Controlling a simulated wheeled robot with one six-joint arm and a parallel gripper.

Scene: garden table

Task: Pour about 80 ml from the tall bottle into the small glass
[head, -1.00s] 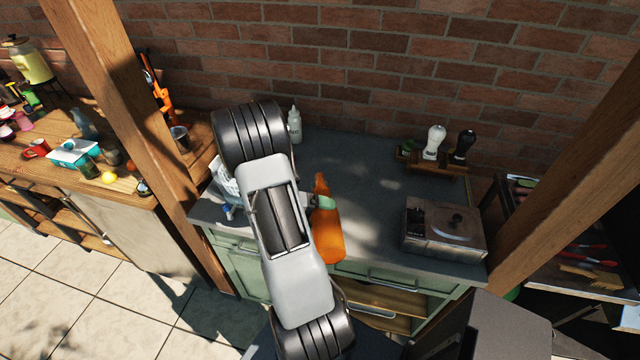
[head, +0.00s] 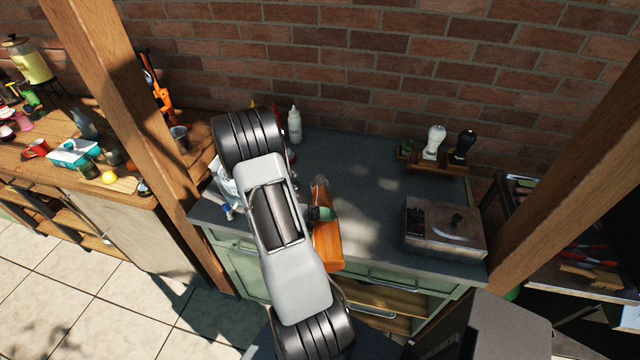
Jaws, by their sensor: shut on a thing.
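The tall bottle (head: 327,246) holds orange liquid and is held tilted above the front of the grey counter. Its neck points toward the wall and looks clear, with the liquid in the lower body. My gripper (head: 309,213) is at the bottle's side, mostly hidden by my own arm, and is shut on it. I cannot make out the small glass; my arm covers part of the counter. No stream of liquid shows.
A white squeeze bottle (head: 294,125) stands at the back. A metal box (head: 445,230) and a wooden rack (head: 437,168) with two mills are on the right. Clear and blue items (head: 226,208) sit left of my arm. The counter's middle (head: 365,185) is clear.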

